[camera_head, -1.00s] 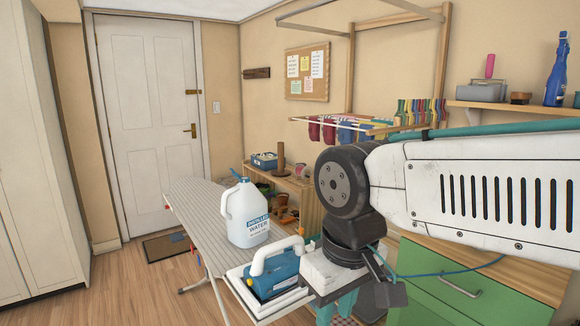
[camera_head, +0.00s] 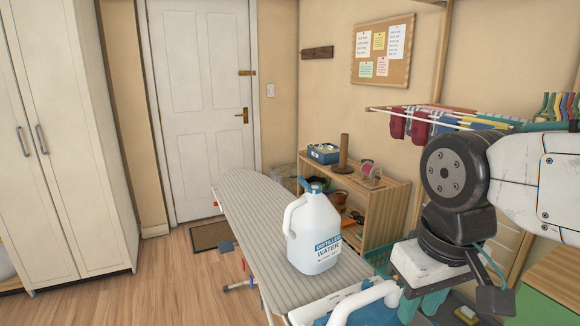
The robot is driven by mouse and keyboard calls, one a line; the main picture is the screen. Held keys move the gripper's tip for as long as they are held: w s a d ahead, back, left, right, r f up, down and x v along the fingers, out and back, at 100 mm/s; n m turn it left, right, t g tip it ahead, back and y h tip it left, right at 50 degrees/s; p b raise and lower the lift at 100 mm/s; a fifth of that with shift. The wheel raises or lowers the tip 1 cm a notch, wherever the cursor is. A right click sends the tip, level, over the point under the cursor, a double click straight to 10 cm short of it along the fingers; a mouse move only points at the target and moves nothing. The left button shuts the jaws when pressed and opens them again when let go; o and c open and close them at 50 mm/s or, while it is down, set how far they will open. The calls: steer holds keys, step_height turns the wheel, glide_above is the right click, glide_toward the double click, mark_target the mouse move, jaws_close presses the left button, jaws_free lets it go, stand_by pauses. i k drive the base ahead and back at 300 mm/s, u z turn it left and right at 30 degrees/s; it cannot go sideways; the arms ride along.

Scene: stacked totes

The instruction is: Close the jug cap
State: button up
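A white jug (camera_head: 314,235) labelled "Distilled Water" stands upright on the ironing board (camera_head: 245,200). Its blue cap (camera_head: 311,186) is at the top; a small part of it seems to stick up, but it is too small to tell how far open it is. My gripper (camera_head: 422,302) hangs at the lower right, to the right of the jug and apart from it. Its two teal fingers point down with a gap between them, and I see nothing held. The fingertips are partly hidden low in the picture.
A blue and white iron (camera_head: 365,302) sits at the board's near end, close to my gripper. A wooden shelf (camera_head: 375,205) with a blue box and a spool stands behind the board. Open wooden floor (camera_head: 175,285) lies to the left.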

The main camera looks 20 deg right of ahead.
mark_target(302, 181)
steer(key=z, duration=0.05)
steer(key=i, duration=0.2)
steer(key=u, duration=0.05)
steer(key=k, duration=1.6)
steer(key=u, duration=0.45)
steer(key=i, duration=1.7)
steer(key=z, duration=1.25)
